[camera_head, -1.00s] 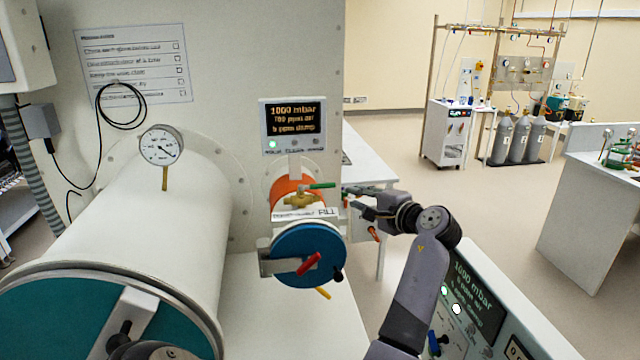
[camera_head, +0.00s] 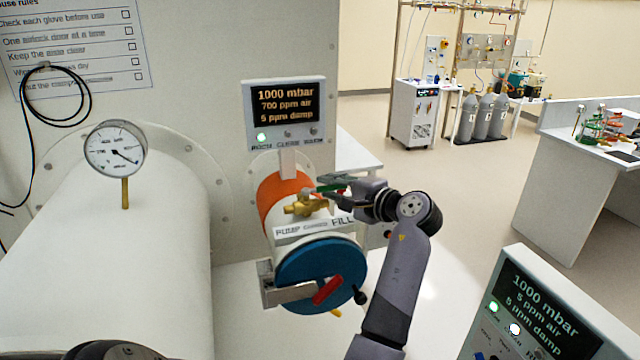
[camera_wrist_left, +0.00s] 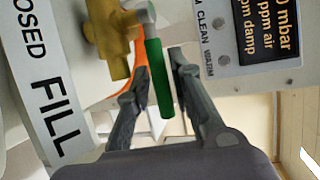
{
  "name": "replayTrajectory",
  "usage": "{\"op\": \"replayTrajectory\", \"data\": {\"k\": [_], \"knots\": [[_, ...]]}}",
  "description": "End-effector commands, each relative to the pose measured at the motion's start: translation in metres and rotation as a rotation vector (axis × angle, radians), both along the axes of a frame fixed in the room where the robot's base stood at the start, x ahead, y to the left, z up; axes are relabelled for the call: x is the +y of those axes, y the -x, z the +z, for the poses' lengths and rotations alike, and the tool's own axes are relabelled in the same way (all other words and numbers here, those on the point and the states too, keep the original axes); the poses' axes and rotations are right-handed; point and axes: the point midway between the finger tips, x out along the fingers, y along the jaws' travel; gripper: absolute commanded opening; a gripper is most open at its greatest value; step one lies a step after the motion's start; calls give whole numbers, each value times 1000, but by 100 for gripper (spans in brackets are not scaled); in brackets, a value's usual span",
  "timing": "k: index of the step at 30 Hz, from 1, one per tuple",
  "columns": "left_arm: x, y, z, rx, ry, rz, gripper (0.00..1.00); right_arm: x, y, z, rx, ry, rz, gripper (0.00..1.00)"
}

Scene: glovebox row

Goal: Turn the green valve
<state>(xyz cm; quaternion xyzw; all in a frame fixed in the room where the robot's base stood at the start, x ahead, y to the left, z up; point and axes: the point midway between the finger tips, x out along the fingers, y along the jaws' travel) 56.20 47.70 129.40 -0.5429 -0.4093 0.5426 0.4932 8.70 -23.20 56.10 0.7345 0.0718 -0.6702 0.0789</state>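The green valve handle (camera_head: 326,188) sticks out to the right from a brass valve body (camera_head: 304,207) on the small airlock with the blue door. My left gripper (camera_head: 330,192) is at the handle, reaching in from the right. In the left wrist view, the green handle (camera_wrist_left: 159,80) lies between the two open fingers (camera_wrist_left: 160,85), with a visible gap to the right finger. The brass body (camera_wrist_left: 110,40) is beyond the fingertips. My right gripper is not in view.
The blue door (camera_head: 318,272) with its red handle (camera_head: 328,291) is just below. A label plate (camera_head: 315,229) reading FILL is under the valve, and a display (camera_head: 286,113) stands above. A large white cylinder with a gauge (camera_head: 115,149) is at left.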

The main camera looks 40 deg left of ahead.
Motion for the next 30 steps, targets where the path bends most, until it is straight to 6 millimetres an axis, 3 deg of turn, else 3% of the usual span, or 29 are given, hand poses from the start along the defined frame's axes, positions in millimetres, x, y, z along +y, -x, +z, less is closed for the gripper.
{"op": "replayTrajectory", "data": {"k": [11,21,30], "knots": [[-2,0,-1,0,0,0,21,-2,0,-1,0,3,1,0],[-2,0,-1,0,0,0,0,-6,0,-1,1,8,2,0],[-2,0,-1,0,1,0,0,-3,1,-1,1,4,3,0]]}}
